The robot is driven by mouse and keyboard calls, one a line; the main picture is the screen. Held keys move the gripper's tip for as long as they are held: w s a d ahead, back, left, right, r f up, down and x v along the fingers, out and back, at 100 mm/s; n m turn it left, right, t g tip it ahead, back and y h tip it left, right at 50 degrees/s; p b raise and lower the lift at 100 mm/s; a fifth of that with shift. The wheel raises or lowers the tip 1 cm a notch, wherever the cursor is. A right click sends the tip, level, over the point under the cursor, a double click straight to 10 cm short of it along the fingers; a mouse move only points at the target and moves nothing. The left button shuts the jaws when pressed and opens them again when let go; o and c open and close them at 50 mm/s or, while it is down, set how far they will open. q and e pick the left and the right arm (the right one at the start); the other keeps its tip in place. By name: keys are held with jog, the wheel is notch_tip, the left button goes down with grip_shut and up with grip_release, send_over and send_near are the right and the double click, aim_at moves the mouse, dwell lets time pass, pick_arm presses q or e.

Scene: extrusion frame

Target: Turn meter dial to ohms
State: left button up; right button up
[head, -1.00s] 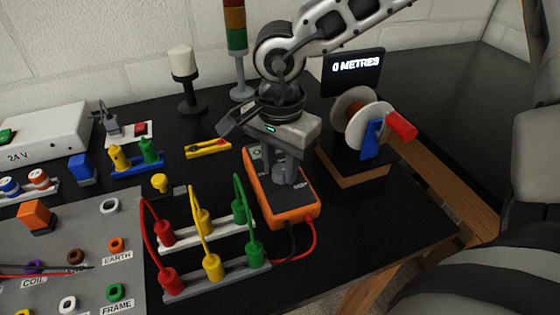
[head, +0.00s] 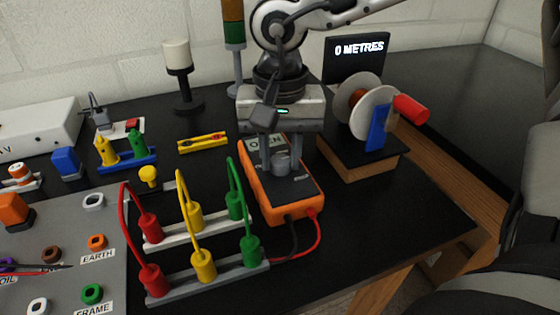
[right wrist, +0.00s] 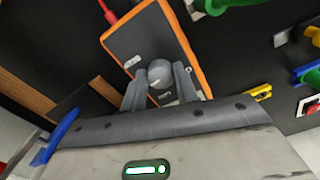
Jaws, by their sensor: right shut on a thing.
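The orange meter (head: 287,205) lies on the black bench, its dark face up, with a display at its far end that seems to read OPEN. Its grey round dial (head: 281,163) stands up from the face. My right gripper (head: 280,157) points down over the meter, its fingers shut on the dial. In the right wrist view the dial (right wrist: 159,73) sits between the two fingers (right wrist: 160,88), with the meter (right wrist: 203,50) around it. The markings by the dial are too small to read surely. My left gripper is not in view.
Red, yellow and green plug leads on terminal bars (head: 210,279) stand left of the meter. Black and red leads leave its near end. A reel stand (head: 365,168) is close on the right, before a display (head: 357,57) reading 0 METRES. Bare bench lies at the near right.

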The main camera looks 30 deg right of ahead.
aim_at(281, 161)
jog(key=shift+n+b, duration=0.45)
jog(key=shift+n, duration=0.75)
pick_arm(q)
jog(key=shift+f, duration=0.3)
pick_arm(e)
jog(key=shift+n, duration=1)
jog(key=o, duration=1)
pick_arm(q)
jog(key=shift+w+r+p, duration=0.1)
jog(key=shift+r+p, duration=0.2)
jog(key=shift+p, duration=0.2)
pick_arm(e)
notch_tip(281, 161, up, 16)
